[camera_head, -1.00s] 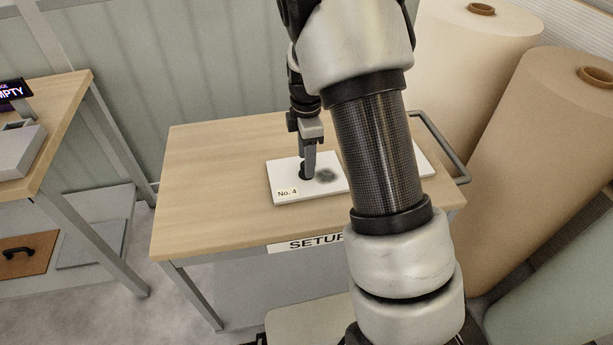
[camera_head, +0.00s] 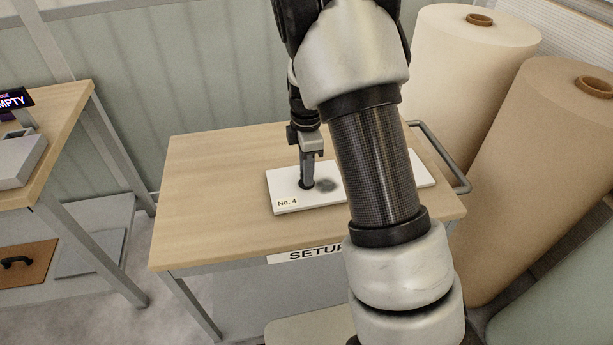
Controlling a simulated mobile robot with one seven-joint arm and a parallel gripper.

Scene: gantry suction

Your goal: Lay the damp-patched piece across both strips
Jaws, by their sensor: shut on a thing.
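The damp-patched piece is a flat white board (camera_head: 290,193) with a dark grey blotch and a "No. 4" label at its near left corner. It lies on the wooden top of the SETUP table, and my arm hides part of it. My gripper (camera_head: 307,175) points down over its left part, shut on a small dark round piece (camera_head: 306,185) at the board's surface, left of the blotch. I cannot tell whether that piece is fixed to the board. I cannot make out the two strips.
The SETUP table (camera_head: 210,200) has bare wood left of the board and a grey rail (camera_head: 445,155) at its right. Large cream (camera_head: 465,70) and brown (camera_head: 550,150) rolls stand to the right. Another bench (camera_head: 60,125) with an "EMPTY" sign (camera_head: 14,100) is at the left.

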